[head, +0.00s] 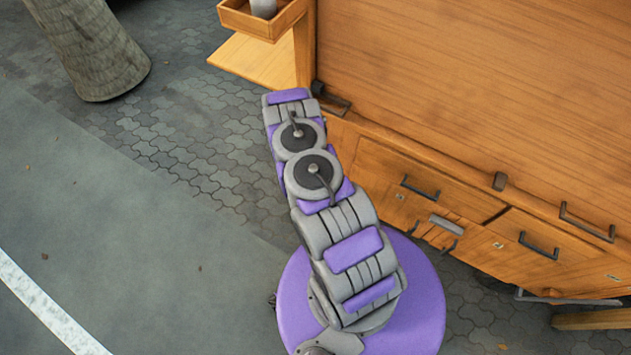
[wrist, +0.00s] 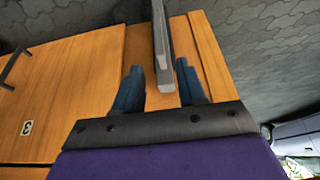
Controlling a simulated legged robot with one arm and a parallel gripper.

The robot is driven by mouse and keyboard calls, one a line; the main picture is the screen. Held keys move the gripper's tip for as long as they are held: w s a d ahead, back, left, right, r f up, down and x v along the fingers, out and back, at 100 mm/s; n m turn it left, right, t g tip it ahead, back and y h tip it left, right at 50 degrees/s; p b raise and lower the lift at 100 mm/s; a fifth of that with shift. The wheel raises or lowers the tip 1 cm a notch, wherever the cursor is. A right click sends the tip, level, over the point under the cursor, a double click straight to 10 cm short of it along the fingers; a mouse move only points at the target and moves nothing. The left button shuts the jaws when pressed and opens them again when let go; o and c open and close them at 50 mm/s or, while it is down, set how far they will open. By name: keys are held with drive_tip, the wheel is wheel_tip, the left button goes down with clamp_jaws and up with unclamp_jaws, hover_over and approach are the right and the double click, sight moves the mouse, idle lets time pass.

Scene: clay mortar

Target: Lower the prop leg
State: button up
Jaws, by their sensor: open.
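My gripper (wrist: 159,68) is open in the wrist view, with its two blue fingers pointing at an orange wooden cabinet face. A grey metal bar (wrist: 161,42), which looks like the prop leg, runs down from the top edge. Its squared end lies between the fingertips in the picture, closer to the right finger. I cannot tell whether it touches either finger. In the head view a grey bar (head: 568,299) lies along the cabinet's lower edge at the right; I cannot tell if it is the same one. My gripper cannot be made out in the head view.
The wooden cabinet (head: 480,90) with dark-handled drawers fills the right of the head view. A small wooden box (head: 245,22) sits at its upper left. A tree trunk (head: 92,50) stands at the upper left. The paving at the left is clear.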

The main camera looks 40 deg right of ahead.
drive_tip(key=v, duration=0.4)
drive_tip(key=shift+p, duration=0.3)
drive_tip(key=shift+w, duration=0.1)
